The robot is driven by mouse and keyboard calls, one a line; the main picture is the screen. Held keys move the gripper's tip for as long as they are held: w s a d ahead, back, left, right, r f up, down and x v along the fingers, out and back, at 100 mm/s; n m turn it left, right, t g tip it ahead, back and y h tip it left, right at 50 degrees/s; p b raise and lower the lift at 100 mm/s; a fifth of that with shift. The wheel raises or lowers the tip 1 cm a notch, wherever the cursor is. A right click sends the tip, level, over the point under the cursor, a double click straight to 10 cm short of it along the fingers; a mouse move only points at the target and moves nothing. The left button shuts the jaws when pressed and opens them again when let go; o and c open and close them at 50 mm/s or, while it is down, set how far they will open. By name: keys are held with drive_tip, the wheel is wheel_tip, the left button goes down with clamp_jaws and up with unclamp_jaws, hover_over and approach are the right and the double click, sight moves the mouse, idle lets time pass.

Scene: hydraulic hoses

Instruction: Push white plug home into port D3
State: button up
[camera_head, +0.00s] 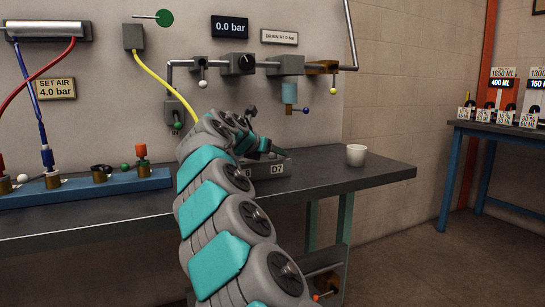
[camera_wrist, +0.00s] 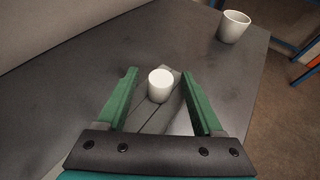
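In the wrist view a short white cylinder, seemingly the white plug (camera_wrist: 160,84), stands on a grey block between the green fingers of my gripper (camera_wrist: 160,75). The fingers are apart, with a gap on each side of the white piece. In the head view my arm hides much of the grey block (camera_head: 272,168), and the white piece does not show there. My gripper (camera_head: 270,150) is low over that block. I cannot make out port D3 in either view.
A white cup (camera_head: 356,155) stands on the bench's right part; it also shows in the wrist view (camera_wrist: 234,27). A blue manifold (camera_head: 88,190) with several fittings lies at left. Pipes and valves (camera_head: 245,64) run along the wall. The bench around the cup is clear.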

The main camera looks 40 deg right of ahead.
clamp_jaws()
idle(0.3)
drive_tip(key=shift+r, duration=0.1)
